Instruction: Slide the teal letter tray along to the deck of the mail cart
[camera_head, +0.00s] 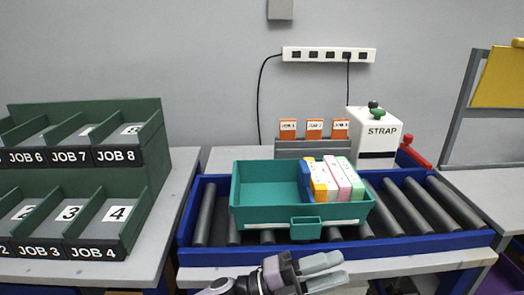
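The teal letter tray (265,215) sits upright on the rollers of a blue-framed roller bed (410,242). A blue divider (304,184) and several upright bundles (337,180) with orange, pink and green edges stand in its right half; its left half is empty. A small teal handle (305,229) sticks out of its front wall. My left gripper (338,269) is in front of and below the tray, near the front edge of the table. Its fingers are apart with nothing between them, and it does not touch the tray. My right gripper is out of view. I cannot identify the mail cart for certain.
A green sorting rack (150,190) with JOB labels stands at left. Behind the tray are a rack with orange tabs (314,130) and a white STRAP machine (376,138). Rollers right of the tray are bare. A grey frame with a yellow panel (500,78) stands at right.

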